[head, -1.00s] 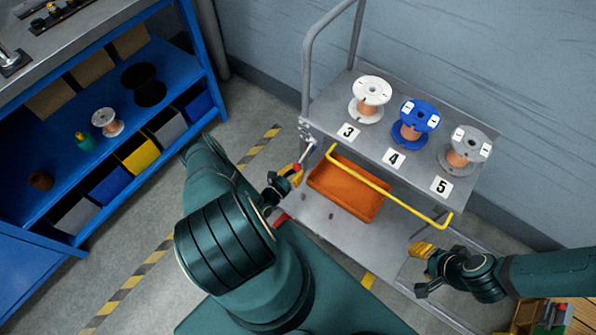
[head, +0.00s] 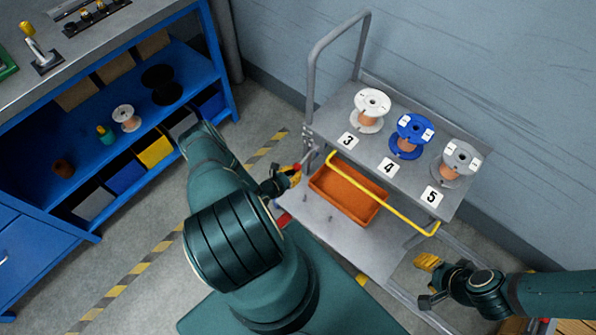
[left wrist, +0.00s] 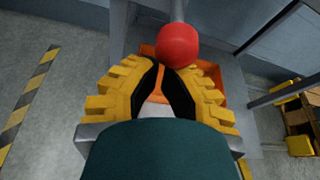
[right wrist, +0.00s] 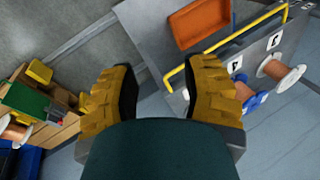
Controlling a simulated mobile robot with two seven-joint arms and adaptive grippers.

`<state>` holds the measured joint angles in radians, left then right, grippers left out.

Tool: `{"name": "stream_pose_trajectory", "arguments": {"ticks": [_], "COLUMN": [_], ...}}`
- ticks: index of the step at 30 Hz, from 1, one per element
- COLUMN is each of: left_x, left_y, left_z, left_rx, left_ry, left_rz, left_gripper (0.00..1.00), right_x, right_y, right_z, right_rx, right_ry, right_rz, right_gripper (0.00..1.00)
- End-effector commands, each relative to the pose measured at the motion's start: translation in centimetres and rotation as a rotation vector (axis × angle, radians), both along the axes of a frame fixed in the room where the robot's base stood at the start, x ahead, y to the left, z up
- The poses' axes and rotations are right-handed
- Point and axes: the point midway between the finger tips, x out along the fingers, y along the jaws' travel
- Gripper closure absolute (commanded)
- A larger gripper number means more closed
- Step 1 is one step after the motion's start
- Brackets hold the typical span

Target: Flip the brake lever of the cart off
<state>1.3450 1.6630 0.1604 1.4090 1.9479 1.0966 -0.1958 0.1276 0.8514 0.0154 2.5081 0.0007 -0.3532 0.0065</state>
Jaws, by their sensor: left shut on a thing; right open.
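The cart (head: 330,228) stands against the wall in the head view. Its brake lever (head: 308,156) is a short grey rod at the upper deck's left corner; its red knob shows large in the left wrist view (left wrist: 178,45). My left gripper (head: 293,171) is at the lever's lower end. Its yellow fingertips (left wrist: 165,70) close in at the underside of the knob, shut on the lever; the exact contact is partly hidden. My right gripper (head: 427,262) is open and empty, beyond the cart's lower right side; its spread fingers show in the right wrist view (right wrist: 163,75).
White (head: 371,110), blue (head: 411,135) and grey (head: 460,163) spools stand on the upper deck. A yellow bar (head: 385,195) runs along its front, above an orange bin (head: 347,196). A blue workbench (head: 215,70) stands at left, with striped floor tape between.

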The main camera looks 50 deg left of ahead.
Motion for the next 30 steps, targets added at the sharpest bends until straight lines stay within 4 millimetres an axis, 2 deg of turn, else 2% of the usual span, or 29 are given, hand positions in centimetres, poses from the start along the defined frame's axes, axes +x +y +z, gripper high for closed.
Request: {"name": "stream_pose_trajectory", "arguments": {"ticks": [1,3,9,12,21,30], "left_x": [0.0,-0.2,-0.4,-0.6,-0.1,0.2], "left_y": [0.1,0.1,0.0,0.0,0.0,0.1], "left_z": [1.6,2.4,4.6,5.3,7.6,8.7], "left_rx": [-0.003,-0.011,-0.029,-0.031,-0.031,-0.031], "left_ry": [0.036,0.096,0.271,0.282,0.28,0.279], "left_rz": [-0.001,0.0,-0.002,0.0,0.0,0.0], "left_gripper": [1.0,1.0,1.0,1.0,1.0,1.0], "right_x": [0.3,0.8,2.0,1.9,1.8,1.7], "right_y": [0.0,-0.1,-0.3,-0.4,-0.5,-0.6], "right_z": [1.8,3.2,6.7,8.1,10.6,11.5], "right_rx": [-0.002,-0.004,-0.01,-0.007,-0.001,0.001], "right_ry": [-0.008,-0.017,-0.046,-0.044,-0.045,-0.044], "right_rz": [-0.005,-0.013,-0.034,-0.034,-0.031,-0.032], "right_gripper": [0.53,0.53,0.53,0.53,0.53,0.53]}}
